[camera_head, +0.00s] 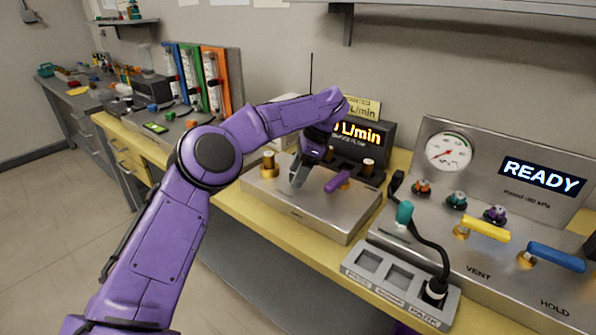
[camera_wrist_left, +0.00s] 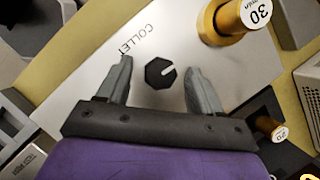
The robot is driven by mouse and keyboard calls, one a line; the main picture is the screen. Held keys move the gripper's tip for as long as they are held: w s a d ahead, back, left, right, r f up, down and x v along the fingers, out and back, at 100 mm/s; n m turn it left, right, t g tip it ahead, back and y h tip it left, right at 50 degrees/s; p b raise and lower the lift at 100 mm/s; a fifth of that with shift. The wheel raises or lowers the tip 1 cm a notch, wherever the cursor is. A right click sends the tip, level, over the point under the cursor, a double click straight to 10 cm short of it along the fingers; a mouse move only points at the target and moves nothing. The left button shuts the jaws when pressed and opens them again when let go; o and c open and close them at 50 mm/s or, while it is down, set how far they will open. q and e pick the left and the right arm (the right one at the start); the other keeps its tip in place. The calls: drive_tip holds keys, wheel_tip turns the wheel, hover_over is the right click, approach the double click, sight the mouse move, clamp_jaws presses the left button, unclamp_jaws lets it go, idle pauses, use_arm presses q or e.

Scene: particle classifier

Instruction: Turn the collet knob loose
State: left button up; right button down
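My left gripper is open and holds nothing. In the head view the gripper (camera_head: 302,178) points down over the silver box (camera_head: 305,218). The knob cannot be made out there, behind the gripper. My right gripper is not in view.
A brass post marked 30 (camera_wrist_left: 235,18) stands close to the knob; another marked 20 (camera_wrist_left: 268,127) is beyond the gripper. A purple handle (camera_head: 338,182) lies on the box near the fingers. A lit display (camera_head: 358,138) stands behind. A READY panel (camera_head: 542,174) is at right.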

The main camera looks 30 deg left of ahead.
use_arm(q)
drive_tip(key=p+v, duration=0.6)
drive_tip(key=v, duration=0.4)
drive_tip(key=shift+r, duration=0.3)
